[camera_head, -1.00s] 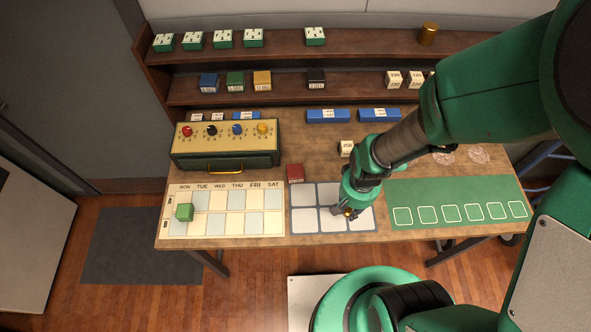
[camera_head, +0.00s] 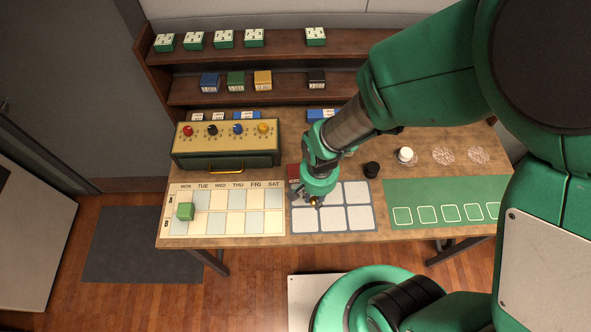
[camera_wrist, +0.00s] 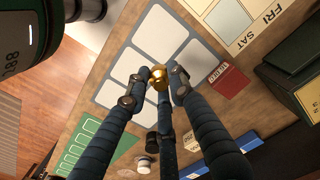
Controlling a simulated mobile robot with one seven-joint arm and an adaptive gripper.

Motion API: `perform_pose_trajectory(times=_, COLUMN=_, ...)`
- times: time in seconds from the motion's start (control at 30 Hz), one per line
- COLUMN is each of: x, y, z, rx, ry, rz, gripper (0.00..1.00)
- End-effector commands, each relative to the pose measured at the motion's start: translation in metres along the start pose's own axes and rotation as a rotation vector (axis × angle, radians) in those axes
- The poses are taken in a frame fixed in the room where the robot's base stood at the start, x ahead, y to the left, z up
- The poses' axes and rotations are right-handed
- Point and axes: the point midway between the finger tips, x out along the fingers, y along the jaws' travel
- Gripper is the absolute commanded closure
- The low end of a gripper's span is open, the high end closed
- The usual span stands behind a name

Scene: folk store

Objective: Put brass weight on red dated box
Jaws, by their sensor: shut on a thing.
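My gripper (camera_head: 312,199) is shut on the brass weight (camera_wrist: 158,73), a small gold piece between the fingertips in the wrist view. In the head view only a glint of it shows, above the left part of the white-celled grid mat. The red dated box (camera_head: 293,172) stands on the table just behind and left of my gripper, partly hidden by it. In the wrist view the red box (camera_wrist: 229,81) shows its white label and lies right of the weight, apart from it.
The calendar mat (camera_head: 225,224) with a green cube (camera_head: 185,211) lies to the left, with the knob box (camera_head: 225,147) behind it. The grid mat (camera_head: 345,219) lies below my gripper. A black cylinder (camera_head: 371,170) and a white-topped piece (camera_head: 405,155) stand to the right.

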Motion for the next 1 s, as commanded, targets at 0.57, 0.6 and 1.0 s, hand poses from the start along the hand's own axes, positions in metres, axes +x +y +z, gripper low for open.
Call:
perform_pose_trajectory(times=0.57, x=0.005, y=-0.021, z=-0.038, rx=0.0, ry=0.0, rz=0.0, gripper=1.0)
perform_pose_trajectory(times=0.6, x=0.006, y=-0.025, z=-0.045, rx=0.0, ry=0.0, rz=0.0, gripper=1.0)
perform_pose_trajectory(times=1.0, x=0.013, y=-0.06, z=-0.11, rx=0.0, ry=-0.001, rz=0.0, gripper=1.0)
